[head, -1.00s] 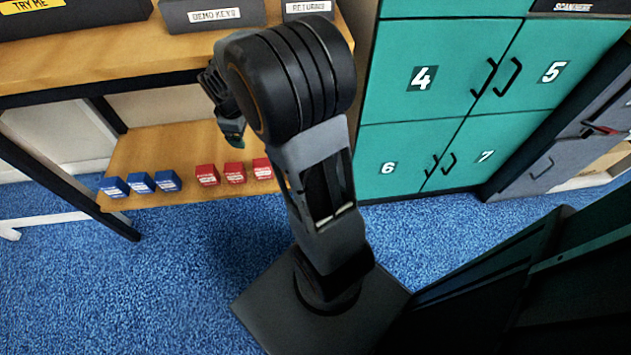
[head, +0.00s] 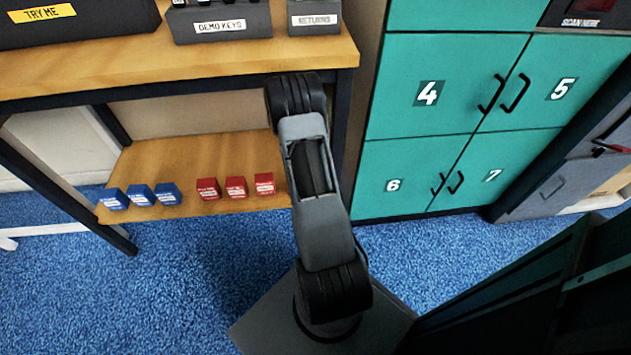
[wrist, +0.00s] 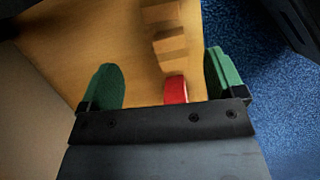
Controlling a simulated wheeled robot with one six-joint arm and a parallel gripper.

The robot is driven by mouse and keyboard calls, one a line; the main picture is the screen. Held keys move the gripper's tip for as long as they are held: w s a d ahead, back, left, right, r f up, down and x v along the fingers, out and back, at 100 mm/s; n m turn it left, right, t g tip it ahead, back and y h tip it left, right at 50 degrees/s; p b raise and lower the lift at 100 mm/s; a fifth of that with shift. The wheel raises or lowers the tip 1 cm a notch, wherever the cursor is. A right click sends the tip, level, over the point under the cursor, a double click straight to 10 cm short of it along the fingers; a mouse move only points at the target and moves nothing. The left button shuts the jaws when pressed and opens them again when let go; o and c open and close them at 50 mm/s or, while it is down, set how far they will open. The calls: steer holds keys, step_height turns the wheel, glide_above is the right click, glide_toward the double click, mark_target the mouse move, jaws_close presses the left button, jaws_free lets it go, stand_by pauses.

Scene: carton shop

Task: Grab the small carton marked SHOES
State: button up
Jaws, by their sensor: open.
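In the head view, small cartons stand in a row along the front edge of the lower wooden shelf (head: 180,157). The blue ones are a left carton (head: 113,198), a middle one (head: 140,196) and a right one (head: 167,194). The red ones are a left carton (head: 208,188), a middle one (head: 236,187) and a right one (head: 265,184). Their labels are too small to read, so I cannot tell which says SHOES. My gripper (wrist: 160,70) is open in the wrist view, with green fingers apart. A red shape (wrist: 176,89) shows between them, partly hidden by the gripper body.
Above the shelf is a wooden counter (head: 180,63) with a DEMO KEYS box (head: 220,24) and a RETURNS box (head: 314,18). Green lockers (head: 430,130) stand to the right. Tan stepped shapes (wrist: 168,40) on the board in the wrist view are unclear. Blue carpet is free in front.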

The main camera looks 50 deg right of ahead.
steer(key=b+x, duration=0.1)
steer(key=x, duration=0.4)
steer(key=s+b+x, duration=0.1)
steer(key=b+x, duration=0.1)
steer(key=x, duration=0.3)
steer(key=d+b+x, duration=0.1)
steer(key=b+x, duration=0.1)
steer(key=x, duration=0.4)
steer(key=shift+s+d+r, duration=0.1)
steer(key=shift+s+r, duration=0.15)
steer(key=shift+r, duration=0.05)
steer(key=shift+r, duration=0.1)
steer(key=c, duration=1)
